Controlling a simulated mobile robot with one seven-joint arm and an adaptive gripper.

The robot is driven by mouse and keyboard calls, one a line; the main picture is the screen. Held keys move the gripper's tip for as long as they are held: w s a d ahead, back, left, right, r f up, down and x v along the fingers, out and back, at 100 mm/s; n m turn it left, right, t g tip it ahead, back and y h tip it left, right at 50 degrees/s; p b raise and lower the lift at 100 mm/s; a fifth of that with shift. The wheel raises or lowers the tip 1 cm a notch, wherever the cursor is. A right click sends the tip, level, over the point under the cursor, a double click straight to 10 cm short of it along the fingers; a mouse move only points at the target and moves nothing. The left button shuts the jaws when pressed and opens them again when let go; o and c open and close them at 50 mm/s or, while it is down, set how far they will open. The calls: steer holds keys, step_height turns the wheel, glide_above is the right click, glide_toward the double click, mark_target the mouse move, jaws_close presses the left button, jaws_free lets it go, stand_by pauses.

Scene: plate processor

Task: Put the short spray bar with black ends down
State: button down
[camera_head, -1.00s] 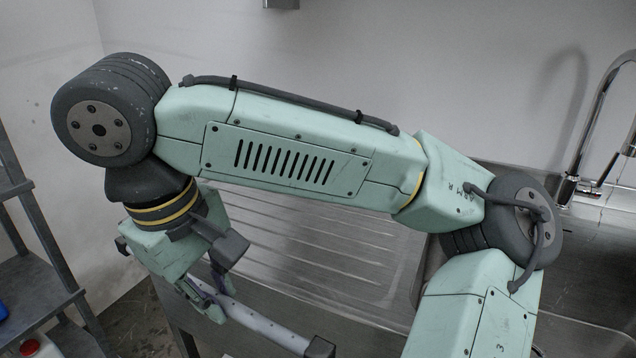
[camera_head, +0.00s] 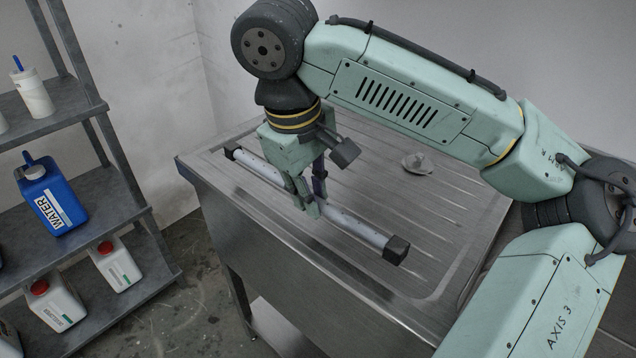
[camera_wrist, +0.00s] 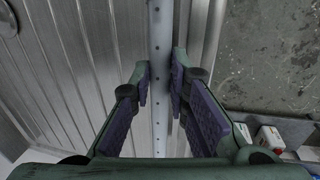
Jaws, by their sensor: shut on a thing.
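The short spray bar (camera_head: 355,228) is a grey-white tube with square black ends, seen whole in the head view apart from where the fingers cover it. My gripper (camera_head: 314,195) points down and is shut on it near its middle. The bar lies level along the front part of the ribbed steel drainboard (camera_head: 440,215); I cannot tell whether it touches the surface or hangs just above. In the wrist view the bar (camera_wrist: 160,35), with a row of small holes, runs between the two fingers (camera_wrist: 160,85); its ends are outside that view.
A small pale object (camera_head: 416,163) lies on the drainboard behind the bar. The steel counter's front edge (camera_head: 290,255) is close to the bar. A grey shelf (camera_head: 110,190) at left holds a blue water jug (camera_head: 50,200) and white bottles. The drainboard's back is mostly clear.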

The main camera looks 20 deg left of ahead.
steer(key=w, duration=0.3)
steer(key=w+a, duration=0.1)
steer(key=shift+w+a+f+p, duration=0.1)
steer(key=shift+w+f+p, duration=0.15)
steer(key=shift+p, duration=0.1)
steer(key=shift+s+f+p, duration=0.1)
steer(key=shift+f+p, duration=0.25)
steer(key=shift+f, duration=1.35)
steer(key=c, duration=1.5)
jaws_free()
steer(key=shift+f, duration=0.15)
steer(key=shift+c, duration=0.2)
steer(key=r, duration=0.4)
steer(key=s+r, duration=0.1)
steer(key=r, duration=0.3)
steer(key=s+r, duration=0.1)
steer(key=r, duration=0.3)
steer(key=shift+s+a+r, duration=0.1)
steer(key=shift+a, duration=0.3)
